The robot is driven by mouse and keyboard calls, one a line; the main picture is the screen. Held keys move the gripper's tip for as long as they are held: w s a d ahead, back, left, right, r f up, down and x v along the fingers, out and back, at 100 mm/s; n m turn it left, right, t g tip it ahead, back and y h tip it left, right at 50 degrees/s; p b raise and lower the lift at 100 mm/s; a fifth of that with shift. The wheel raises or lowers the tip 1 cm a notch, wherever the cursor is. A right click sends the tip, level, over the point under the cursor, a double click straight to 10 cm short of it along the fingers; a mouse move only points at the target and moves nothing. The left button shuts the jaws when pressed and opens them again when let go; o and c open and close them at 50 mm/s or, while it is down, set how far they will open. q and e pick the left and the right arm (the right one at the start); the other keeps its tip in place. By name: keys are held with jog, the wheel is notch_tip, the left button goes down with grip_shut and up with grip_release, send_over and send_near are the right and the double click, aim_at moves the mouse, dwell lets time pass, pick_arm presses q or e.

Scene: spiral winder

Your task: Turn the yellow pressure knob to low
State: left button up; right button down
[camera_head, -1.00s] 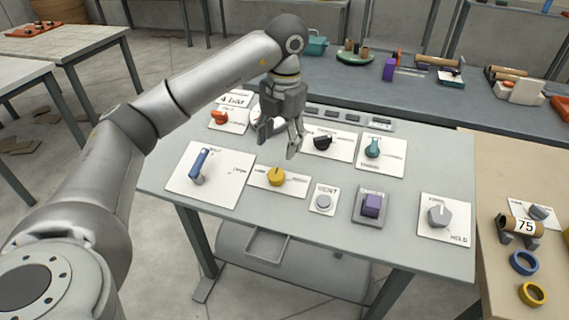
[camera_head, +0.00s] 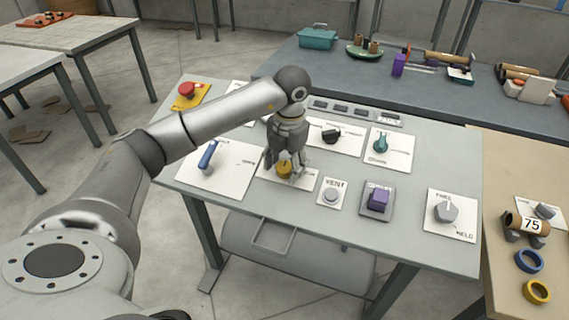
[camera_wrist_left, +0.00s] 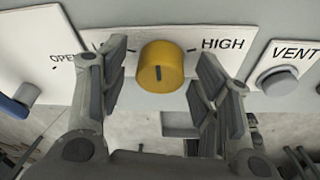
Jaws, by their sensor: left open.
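The yellow pressure knob (camera_head: 284,170) sits on a white plate on the grey panel table. In the left wrist view the yellow knob (camera_wrist_left: 161,66) has a short dark mark on its face, roughly upright in the picture. The word HIGH is to its right; the label on its left is mostly hidden behind a finger. My left gripper (camera_head: 286,165) is lowered over the knob. In the left wrist view its open fingers (camera_wrist_left: 160,68) stand on either side of the knob, with gaps visible. My right gripper is not in view.
A blue lever (camera_head: 207,156) stands to the left of the knob, and a grey VENT button (camera_head: 331,195) to the right. Behind are a black knob (camera_head: 331,134) and a teal knob (camera_head: 381,144). A red button (camera_head: 187,89) is at the back left.

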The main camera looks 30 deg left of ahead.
pick_arm(q)
jog(key=c, duration=1)
jog(key=shift+c, duration=0.2)
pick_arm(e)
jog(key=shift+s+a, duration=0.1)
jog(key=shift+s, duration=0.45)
pick_arm(q)
jog(key=shift+n, duration=0.3)
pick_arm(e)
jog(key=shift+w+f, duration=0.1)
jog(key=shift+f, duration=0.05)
pick_arm(q)
jog(key=n+h, duration=0.1)
jog(key=n, duration=0.2)
jog(key=n+h+b, duration=0.1)
jog(key=n, duration=0.2)
jog(key=shift+a+t+b, duration=0.15)
jog(key=shift+t+b, duration=0.15)
jog(key=n+t+h+b, duration=0.1)
jog(key=n, duration=0.4)
jog(key=shift+s+a, duration=0.1)
jog(key=shift+n+t+b, duration=0.3)
jog(key=shift+n+t, duration=0.1)
jog(key=shift+n, duration=1)
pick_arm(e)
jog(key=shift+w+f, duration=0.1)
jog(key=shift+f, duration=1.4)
pick_arm(q)
jog(key=shift+r+h, duration=0.1)
jog(key=shift+h, duration=0.2)
